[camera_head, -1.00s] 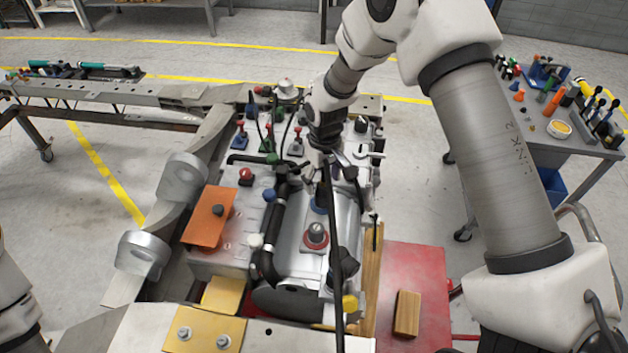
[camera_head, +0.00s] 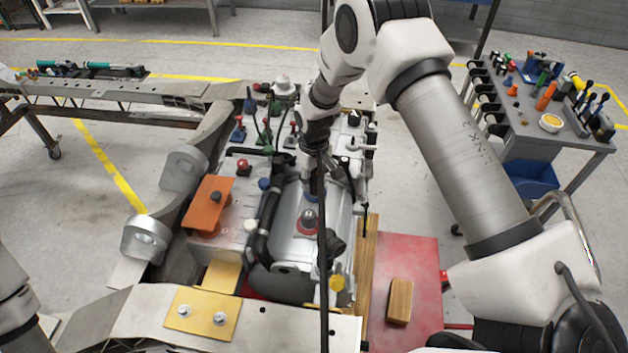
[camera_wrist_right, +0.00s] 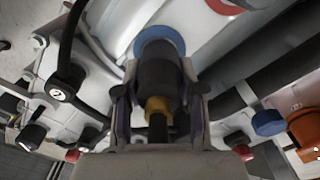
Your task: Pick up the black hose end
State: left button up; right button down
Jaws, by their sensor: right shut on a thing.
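The black hose end (camera_wrist_right: 157,82) is a dark cylinder with a brass-coloured nut and shows in the right wrist view. My right gripper (camera_wrist_right: 159,92) is shut on it, with a finger on each side. A blue ring (camera_wrist_right: 160,40) sits right at its far end; I cannot tell whether they are still joined. In the head view my right gripper (camera_head: 322,177) is over the grey machine block, and a black hose (camera_head: 323,270) runs from it toward the front edge. The hose end is mostly hidden there. My left gripper is out of view; only part of the left arm shows.
An orange plate (camera_head: 207,205) lies to the left. A wooden block (camera_head: 400,301) rests on a red panel (camera_head: 405,262). A tool cart (camera_head: 545,120) stands at right.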

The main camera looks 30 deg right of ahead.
aim_at(316, 172)
jog(key=shift+s, duration=0.3)
notch_tip(316, 172, up, 4)
jog(key=p, duration=0.3)
jog(key=shift+d+r, duration=0.1)
jog(key=shift+r, duration=0.05)
jog(key=s+d+p, duration=0.5)
jog(key=s+d, duration=0.5)
jog(key=d, duration=0.2)
jog(key=shift+r, duration=0.35)
